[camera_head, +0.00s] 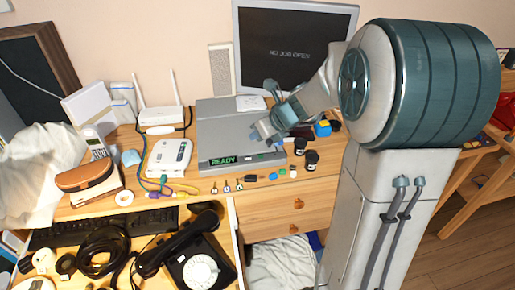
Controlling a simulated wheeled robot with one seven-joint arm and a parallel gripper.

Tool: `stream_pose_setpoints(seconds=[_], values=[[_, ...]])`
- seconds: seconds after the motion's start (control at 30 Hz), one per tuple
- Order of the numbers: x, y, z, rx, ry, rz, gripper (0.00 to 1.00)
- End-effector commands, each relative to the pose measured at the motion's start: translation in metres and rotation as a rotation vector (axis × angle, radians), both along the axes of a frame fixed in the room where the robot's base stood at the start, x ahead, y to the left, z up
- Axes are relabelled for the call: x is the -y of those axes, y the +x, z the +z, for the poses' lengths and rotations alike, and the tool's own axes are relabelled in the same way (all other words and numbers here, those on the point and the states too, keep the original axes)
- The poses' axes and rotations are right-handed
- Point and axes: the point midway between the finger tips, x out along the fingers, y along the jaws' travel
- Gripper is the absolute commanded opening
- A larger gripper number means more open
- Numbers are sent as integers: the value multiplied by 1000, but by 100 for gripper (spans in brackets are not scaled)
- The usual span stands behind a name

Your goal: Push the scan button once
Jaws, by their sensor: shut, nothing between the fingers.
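A flat grey machine (222,118), which looks like a scanner, stands on the desk below the monitor. Its front panel has a lit green "READY" display (223,161). Small light marks that may be buttons (250,157) sit to the right of the display. I cannot read a scan label on any of them. My gripper (257,133) is shut and empty. It hangs over the right front part of the machine, above and behind the panel. I cannot tell whether it touches the machine. My gripper and wrist hide part of the machine's right side.
A monitor (292,50) reading "NO JOB OPEN" stands behind. A white router (161,116) and a white device (169,157) are to the left. Dark jars (311,159) stand at right. Small coloured items (272,176) lie before the machine. A black dial phone (200,268) is in front.

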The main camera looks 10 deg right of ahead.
Motion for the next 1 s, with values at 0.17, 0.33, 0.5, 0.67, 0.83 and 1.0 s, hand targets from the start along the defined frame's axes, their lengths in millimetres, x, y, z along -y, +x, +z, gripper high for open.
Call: stream_pose_setpoints(seconds=[0.17, 0.33, 0.5, 0.67, 0.83, 1.0], values=[[19, 37, -17, -119, 235, -346, 0], [29, 54, -24, -176, 353, -511, 0], [31, 57, -26, -188, 379, -546, 0], [31, 56, -25, -187, 377, -544, 0], [31, 56, -27, -187, 376, -542, 0], [30, 56, -36, -187, 375, -541, 0]])
